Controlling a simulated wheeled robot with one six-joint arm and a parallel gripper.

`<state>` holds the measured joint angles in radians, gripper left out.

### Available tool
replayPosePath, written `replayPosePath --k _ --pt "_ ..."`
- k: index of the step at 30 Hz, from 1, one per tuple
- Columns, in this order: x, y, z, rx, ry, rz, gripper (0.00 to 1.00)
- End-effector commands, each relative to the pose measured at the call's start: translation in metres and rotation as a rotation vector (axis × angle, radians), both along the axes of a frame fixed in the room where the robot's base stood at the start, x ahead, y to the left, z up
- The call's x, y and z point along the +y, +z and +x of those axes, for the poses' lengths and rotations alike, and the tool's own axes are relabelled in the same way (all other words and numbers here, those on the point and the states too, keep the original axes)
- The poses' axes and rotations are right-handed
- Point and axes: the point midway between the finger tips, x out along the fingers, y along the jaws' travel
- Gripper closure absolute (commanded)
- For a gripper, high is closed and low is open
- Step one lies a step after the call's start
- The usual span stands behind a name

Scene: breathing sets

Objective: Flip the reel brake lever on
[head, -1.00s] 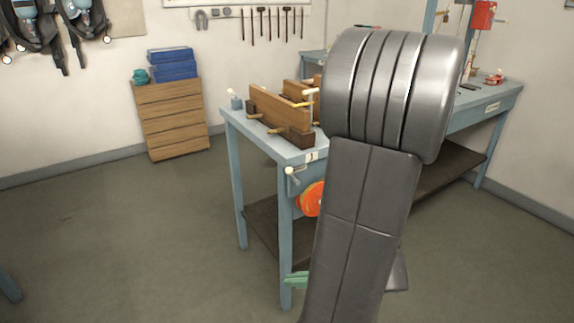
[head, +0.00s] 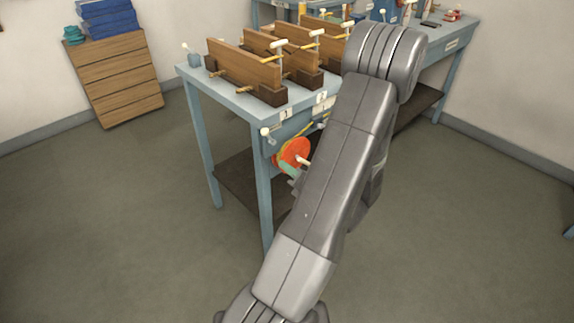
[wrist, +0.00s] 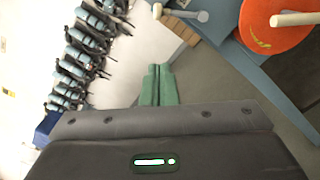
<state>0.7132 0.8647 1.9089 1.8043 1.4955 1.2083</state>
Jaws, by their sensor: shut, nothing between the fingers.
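The orange reel (head: 290,155) with a pale crank handle hangs at the front of the blue bench, and it shows at the top right of the wrist view (wrist: 268,22). A lever with a pale round knob (head: 265,132) sticks out at the bench's front corner, left of and above the reel. A pale-knobbed lever also shows at the top of the wrist view (wrist: 202,16). My gripper's green fingers (wrist: 160,84) are together and empty, below that lever and apart from it. In the head view my arm partly hides the gripper (head: 288,168) beside the reel.
The bench top (head: 225,93) carries several wooden clamp-like frames (head: 242,66). A wooden drawer unit (head: 115,82) with blue cases stands at the left. Several breathing sets (wrist: 78,55) hang along the wall in the wrist view. The floor left of the bench is open.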

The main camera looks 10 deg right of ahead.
Motion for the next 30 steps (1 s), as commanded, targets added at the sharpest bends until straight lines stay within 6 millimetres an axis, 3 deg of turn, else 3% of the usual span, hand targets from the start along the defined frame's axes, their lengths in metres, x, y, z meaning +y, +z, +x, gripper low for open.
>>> replayPosePath --k 11,16,21,30 --pt "0.042 0.001 0.056 0.0 0.006 -0.001 1.0" --pt "0.041 0.014 0.079 -0.004 0.003 -0.004 1.0" --pt "0.04 0.02 0.091 -0.002 0.003 -0.003 1.0" --pt "0.04 0.02 0.093 -0.001 0.002 -0.002 1.0"
